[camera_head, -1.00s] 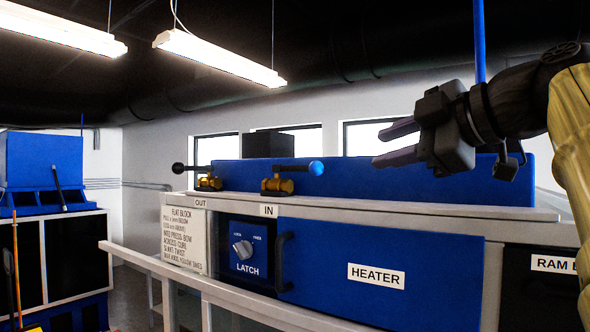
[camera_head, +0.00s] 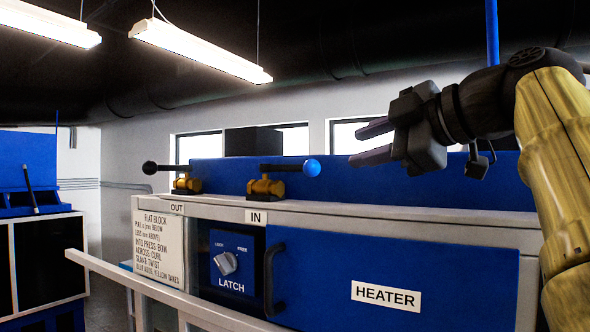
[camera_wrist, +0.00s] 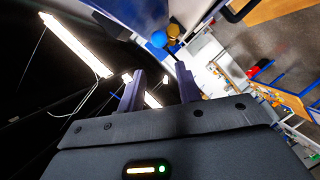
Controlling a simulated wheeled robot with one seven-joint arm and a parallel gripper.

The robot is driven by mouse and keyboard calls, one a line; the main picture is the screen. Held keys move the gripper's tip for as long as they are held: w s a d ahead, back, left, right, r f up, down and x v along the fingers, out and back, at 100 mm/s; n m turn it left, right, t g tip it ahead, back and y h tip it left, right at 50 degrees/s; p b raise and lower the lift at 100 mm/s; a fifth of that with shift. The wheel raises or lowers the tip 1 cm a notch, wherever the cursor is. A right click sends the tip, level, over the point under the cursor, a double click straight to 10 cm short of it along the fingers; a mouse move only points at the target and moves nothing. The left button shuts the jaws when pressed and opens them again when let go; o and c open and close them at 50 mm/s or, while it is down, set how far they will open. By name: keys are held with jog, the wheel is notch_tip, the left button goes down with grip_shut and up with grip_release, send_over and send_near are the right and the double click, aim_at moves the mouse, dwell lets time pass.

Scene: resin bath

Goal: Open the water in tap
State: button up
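The water in tap (camera_head: 266,187) is a brass valve above the IN label, with a dark lever ending in a blue ball (camera_head: 311,168) that points right. In the wrist view the blue ball (camera_wrist: 159,40) shows near the top centre, beyond my fingers. A second brass tap (camera_head: 186,184) with a black ball stands above the OUT label, its lever pointing left. My gripper (camera_head: 372,142) is open and empty, right of the blue ball and a little higher. In the wrist view my gripper's two fingers (camera_wrist: 160,92) stand apart with nothing between them.
The blue HEATER door (camera_head: 440,270) with a black handle and a LATCH knob (camera_head: 225,263) are below the counter edge (camera_head: 400,228). A blue panel (camera_head: 225,176) stands behind the taps. A pale rail (camera_head: 150,290) crosses in front at lower left.

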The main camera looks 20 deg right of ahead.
aim_at(303, 166)
jog(key=p+x, duration=0.4)
jog(key=x, duration=1.2)
jog(key=shift+w+a+f, duration=0.1)
jog(key=shift+w+a, duration=0.1)
grip_shut()
